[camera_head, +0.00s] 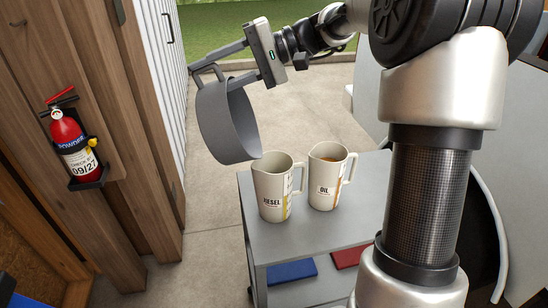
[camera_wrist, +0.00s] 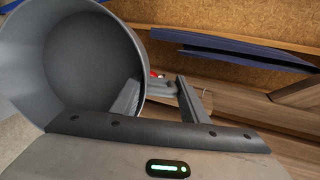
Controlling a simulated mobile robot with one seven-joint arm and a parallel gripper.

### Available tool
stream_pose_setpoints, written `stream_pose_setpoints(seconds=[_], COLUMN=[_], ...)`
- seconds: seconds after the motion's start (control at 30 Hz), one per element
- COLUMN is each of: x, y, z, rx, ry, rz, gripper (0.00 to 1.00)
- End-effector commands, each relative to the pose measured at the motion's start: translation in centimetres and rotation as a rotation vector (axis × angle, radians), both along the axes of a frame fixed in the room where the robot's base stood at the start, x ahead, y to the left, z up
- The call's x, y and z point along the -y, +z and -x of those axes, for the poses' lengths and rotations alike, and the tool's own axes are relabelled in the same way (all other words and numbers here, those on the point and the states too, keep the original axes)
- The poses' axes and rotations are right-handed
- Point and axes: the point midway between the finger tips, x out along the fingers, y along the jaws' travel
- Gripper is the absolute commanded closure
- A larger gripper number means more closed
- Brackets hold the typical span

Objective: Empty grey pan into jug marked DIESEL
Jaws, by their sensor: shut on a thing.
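The grey pan (camera_head: 222,122) is steeply tilted in the air, its lower rim close to the top left of the jug marked DIESEL (camera_head: 270,203). I cannot tell whether the rim touches the jug. My gripper (camera_head: 205,62) is shut on the pan at its upper side. In the wrist view the bare grey inside of the pan (camera_wrist: 85,65) shows, with no liquid visible, and the fingers of my gripper (camera_wrist: 160,98) are at its right edge. The DIESEL jug stands upright on a grey cart (camera_head: 300,240). No stream is visible.
A jug marked OIL (camera_head: 322,185), with brownish liquid inside, stands close to the right of the DIESEL jug. A red fire extinguisher (camera_head: 68,140) hangs on the wooden wall at the left. Blue (camera_head: 291,271) and red (camera_head: 348,257) items lie on the cart's lower shelf.

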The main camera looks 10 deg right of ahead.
Motion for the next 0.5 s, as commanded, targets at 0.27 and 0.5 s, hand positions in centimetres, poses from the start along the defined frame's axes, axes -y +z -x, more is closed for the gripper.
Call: stream_pose_setpoints(seconds=[0.27,0.5], x=[-2.0,-4.7], y=[-0.7,-2.6], z=[-0.4,-1.0], rx=[-0.022,-0.056], ry=[0.005,0.005], rz=[0.09,0.235], gripper=[1.0,1.0])
